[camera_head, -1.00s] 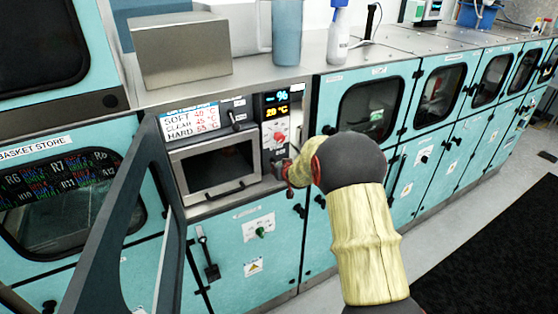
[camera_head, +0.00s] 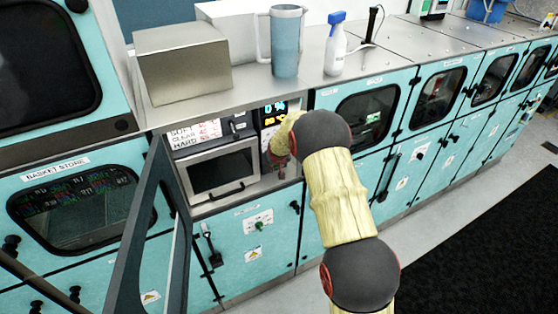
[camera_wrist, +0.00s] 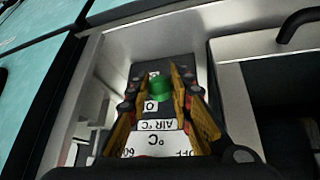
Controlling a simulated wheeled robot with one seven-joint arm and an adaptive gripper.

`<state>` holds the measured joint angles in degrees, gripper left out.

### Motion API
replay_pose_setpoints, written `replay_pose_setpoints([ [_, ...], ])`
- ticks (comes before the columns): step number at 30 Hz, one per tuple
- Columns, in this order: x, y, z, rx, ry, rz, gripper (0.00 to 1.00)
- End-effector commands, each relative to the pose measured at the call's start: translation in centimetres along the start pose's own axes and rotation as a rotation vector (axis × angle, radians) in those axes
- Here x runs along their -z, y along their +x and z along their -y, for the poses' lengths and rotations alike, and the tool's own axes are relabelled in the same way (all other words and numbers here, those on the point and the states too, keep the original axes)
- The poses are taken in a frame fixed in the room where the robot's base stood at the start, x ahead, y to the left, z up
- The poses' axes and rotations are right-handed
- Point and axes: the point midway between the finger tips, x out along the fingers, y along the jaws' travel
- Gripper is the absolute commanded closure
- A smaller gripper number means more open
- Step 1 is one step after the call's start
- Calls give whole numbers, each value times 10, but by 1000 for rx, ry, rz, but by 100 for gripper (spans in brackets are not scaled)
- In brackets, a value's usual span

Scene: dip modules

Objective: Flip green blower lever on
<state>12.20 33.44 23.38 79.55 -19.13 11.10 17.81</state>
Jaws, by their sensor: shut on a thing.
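In the head view my gripper (camera_head: 281,152) is at the narrow control panel right of the small oven-like door. My arm hides the lever and most of that panel there. The panel's display (camera_head: 274,112) reads "0 %" on top.
A small windowed door (camera_head: 222,170) with a handle is left of the panel. A dark open door (camera_head: 150,225) stands in front at left. A metal box (camera_head: 182,65), a blue jug (camera_head: 286,42) and a spray bottle (camera_head: 335,48) stand on the counter. Another green control (camera_head: 259,225) is below.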

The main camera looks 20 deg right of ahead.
Motion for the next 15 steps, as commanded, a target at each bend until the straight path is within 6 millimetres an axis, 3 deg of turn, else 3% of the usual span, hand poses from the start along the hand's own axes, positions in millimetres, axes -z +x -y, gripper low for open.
replay_pose_setpoints([
  [15, 2, -2, 5, -8, -9, 40, 100],
])
